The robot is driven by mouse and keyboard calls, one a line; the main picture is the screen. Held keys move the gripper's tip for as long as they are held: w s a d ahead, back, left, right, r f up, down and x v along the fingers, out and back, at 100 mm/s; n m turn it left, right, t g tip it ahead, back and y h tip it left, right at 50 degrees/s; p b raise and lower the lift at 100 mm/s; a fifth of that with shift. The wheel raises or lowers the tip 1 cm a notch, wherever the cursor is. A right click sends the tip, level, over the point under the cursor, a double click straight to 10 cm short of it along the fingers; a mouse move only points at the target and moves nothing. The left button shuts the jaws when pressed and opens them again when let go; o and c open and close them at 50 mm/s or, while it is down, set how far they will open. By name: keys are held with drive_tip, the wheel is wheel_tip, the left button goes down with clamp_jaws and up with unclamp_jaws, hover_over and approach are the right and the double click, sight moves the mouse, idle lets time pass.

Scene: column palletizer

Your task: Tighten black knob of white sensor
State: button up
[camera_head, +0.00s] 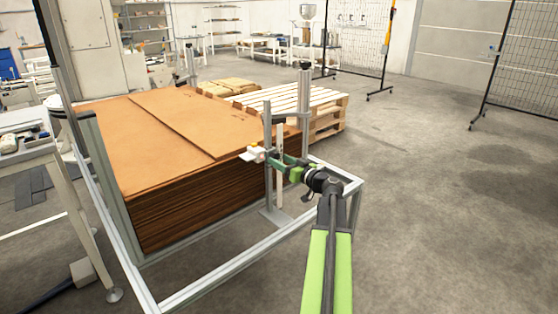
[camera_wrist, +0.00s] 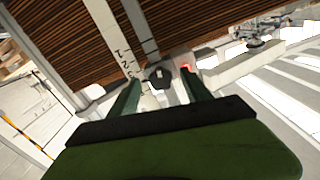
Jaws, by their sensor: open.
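The white sensor (camera_head: 256,153) is mounted on the metal frame at the front right corner of the stacked sheets. In the wrist view, the white sensor (camera_wrist: 228,64) shows a small red light. Its black knob (camera_wrist: 158,73) lies at the centre, just beyond and between the tips of my gripper (camera_wrist: 161,84). The green fingers are open, one on each side of the knob, with gaps visible. I cannot tell how deep the knob sits between them. In the head view, my gripper (camera_head: 283,161) reaches left to the sensor, and the knob cannot be made out.
A tall stack of brown sheets (camera_head: 190,205) stands behind the sensor, inside a metal frame (camera_head: 215,275). An upright post (camera_head: 304,95) rises close to my gripper. Wooden pallets (camera_head: 310,98) stand behind. The floor on the right is clear up to the mesh fence panels.

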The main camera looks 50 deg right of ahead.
drive_tip(key=shift+w, duration=0.95)
